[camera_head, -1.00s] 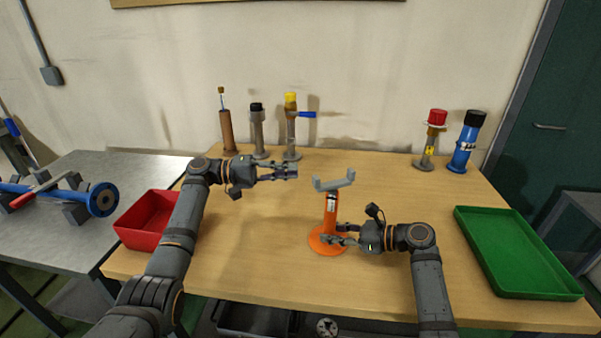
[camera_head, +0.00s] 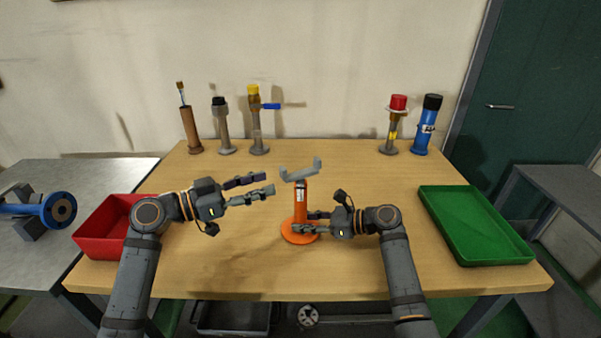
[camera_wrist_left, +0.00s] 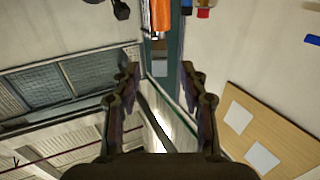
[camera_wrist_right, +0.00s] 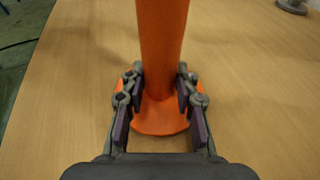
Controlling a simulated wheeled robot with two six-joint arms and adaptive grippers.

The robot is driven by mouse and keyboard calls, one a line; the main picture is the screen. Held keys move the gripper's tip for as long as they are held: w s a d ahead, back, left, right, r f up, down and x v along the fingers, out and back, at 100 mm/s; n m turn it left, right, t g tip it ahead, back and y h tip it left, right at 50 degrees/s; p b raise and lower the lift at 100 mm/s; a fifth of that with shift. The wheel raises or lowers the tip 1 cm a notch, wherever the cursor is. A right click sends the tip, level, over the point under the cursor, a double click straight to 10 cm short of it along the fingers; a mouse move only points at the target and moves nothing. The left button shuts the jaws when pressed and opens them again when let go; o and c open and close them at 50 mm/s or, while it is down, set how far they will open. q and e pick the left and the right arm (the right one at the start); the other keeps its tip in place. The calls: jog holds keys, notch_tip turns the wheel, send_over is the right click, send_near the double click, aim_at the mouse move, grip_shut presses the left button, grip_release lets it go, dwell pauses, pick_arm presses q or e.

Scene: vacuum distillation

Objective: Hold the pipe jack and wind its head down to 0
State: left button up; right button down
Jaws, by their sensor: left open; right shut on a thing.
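The pipe jack has an orange post (camera_head: 301,203) on a round orange base and a grey forked head (camera_head: 300,172). It stands upright on the table. My right gripper (camera_head: 302,222) is shut on the post low down, just above the base; the right wrist view shows its fingers on both sides of the orange post (camera_wrist_right: 162,40). My left gripper (camera_head: 266,183) is open and empty, just left of the head and apart from it, fingers pointing right. In the left wrist view an orange cylinder, apparently the post (camera_wrist_left: 160,16), shows at the top edge.
A red bin (camera_head: 100,228) stands left and a green tray (camera_head: 470,252) right on the wooden table (camera_head: 345,170). Several capped fittings line the back, among them a yellow-topped one (camera_head: 254,125) and a blue one (camera_head: 428,128). The table between them and the jack is clear.

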aim_at(317, 168)
pick_arm(q)
jog(key=x, duration=1)
jog(key=shift+w+d, duration=0.1)
jog(key=shift+d, duration=0.25)
grip_shut()
